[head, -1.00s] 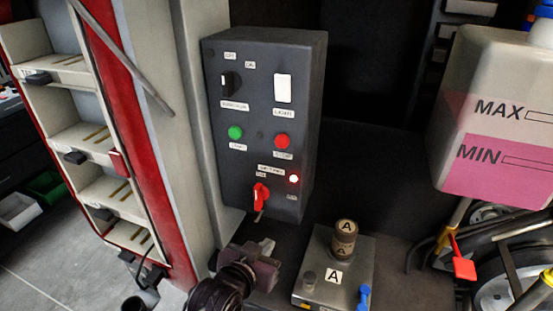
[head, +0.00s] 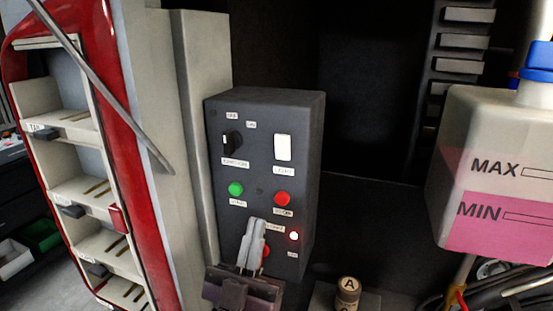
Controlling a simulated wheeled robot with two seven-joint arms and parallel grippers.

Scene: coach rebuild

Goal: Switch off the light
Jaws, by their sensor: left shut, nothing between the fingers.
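A dark grey control box (head: 262,170) stands upright in the middle of the head view. Its white rocker switch (head: 283,147), labelled as the light, sits at the upper right of the face. A black rotary knob (head: 232,142) is at the upper left. Below are a green button (head: 236,189), a red button (head: 282,198) and a lit red lamp (head: 294,236). My left gripper (head: 257,224) is shut and empty, pointing up in front of the lower part of the box. It hides most of the red lever (head: 266,251). My right gripper is not in view.
A red and white shelf unit (head: 110,200) stands at the left, with a grey bar across it. A capped cylinder marked A (head: 348,290) is at the bottom. A white tank with pink liquid (head: 492,190) is at the right. The space in front of the upper box face is clear.

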